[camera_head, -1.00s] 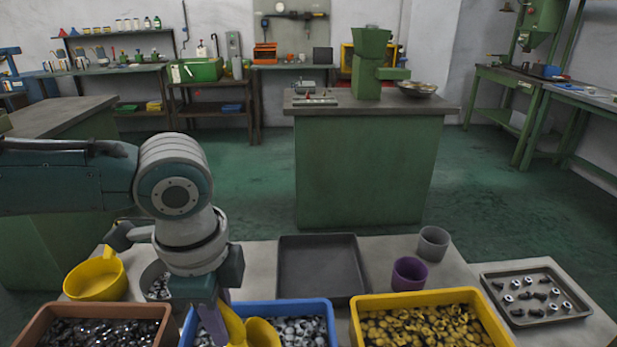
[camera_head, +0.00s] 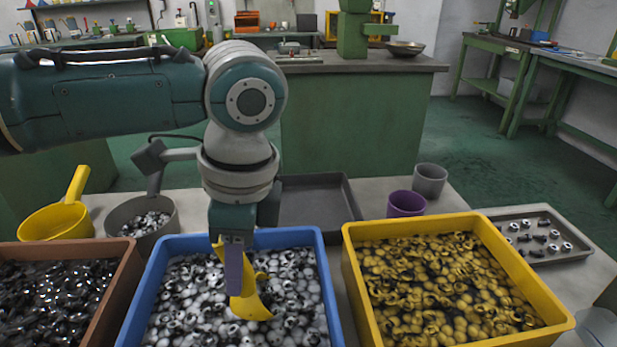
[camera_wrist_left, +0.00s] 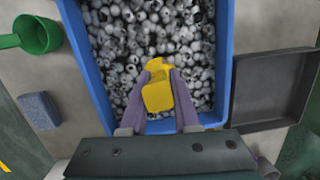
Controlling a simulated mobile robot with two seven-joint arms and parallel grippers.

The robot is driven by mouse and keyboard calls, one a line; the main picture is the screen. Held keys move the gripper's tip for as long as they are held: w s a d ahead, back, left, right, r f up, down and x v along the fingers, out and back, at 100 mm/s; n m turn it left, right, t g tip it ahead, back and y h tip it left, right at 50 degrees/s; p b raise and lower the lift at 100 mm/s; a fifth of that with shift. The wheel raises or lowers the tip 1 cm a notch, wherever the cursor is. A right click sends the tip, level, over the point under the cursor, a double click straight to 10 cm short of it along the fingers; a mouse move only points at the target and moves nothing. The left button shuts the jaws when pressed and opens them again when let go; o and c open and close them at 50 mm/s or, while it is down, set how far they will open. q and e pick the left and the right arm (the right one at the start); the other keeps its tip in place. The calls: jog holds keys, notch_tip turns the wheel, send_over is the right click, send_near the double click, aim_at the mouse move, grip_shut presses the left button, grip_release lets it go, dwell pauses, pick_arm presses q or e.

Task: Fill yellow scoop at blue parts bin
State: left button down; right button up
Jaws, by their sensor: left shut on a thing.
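The blue parts bin (camera_head: 318,262) is full of small grey-white metal parts. My left gripper (camera_head: 234,272) points down over it and is shut on the yellow scoop (camera_head: 250,303). The scoop is tilted among the parts, its lower end against or in them; how deep it goes is hidden. In the left wrist view the yellow scoop (camera_wrist_left: 157,92) sits between the purple fingers of the left gripper (camera_wrist_left: 158,105), near one end wall of the blue bin (camera_wrist_left: 226,55). I cannot tell whether the scoop holds any parts. My right gripper is not in view.
A brown bin (camera_head: 122,290) of dark parts and a yellow bin (camera_head: 350,262) of brass-coloured parts flank the blue bin. Behind stand a yellow pan (camera_head: 55,222), a grey pot (camera_head: 165,232), a dark tray (camera_head: 320,205), a purple cup (camera_head: 405,204) and a grey cup (camera_head: 429,180).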

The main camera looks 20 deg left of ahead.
pick_arm(q)
jog(key=h+p, duration=0.1)
jog(key=t+p, duration=0.1)
jog(key=shift+s+a+f+h+p, duration=0.3)
jog(key=shift+s+a+h+p, duration=0.05)
jog(key=shift+a+h+p, duration=0.05)
jog(key=f+t+h, duration=0.1)
jog(key=s+a+f+t+h+b, duration=0.1)
jog(key=t+h, duration=0.1)
jog(key=shift+a+f, duration=0.15)
jog(key=shift+a, duration=0.05)
notch_tip(320, 180, up, 12)
jog(key=t+h+p, duration=0.1)
jog(key=h+p, duration=0.1)
jog(key=p, duration=0.6)
send_over(234, 299)
jog(key=s+a, duration=0.2)
jog(key=shift+a+f, duration=0.15)
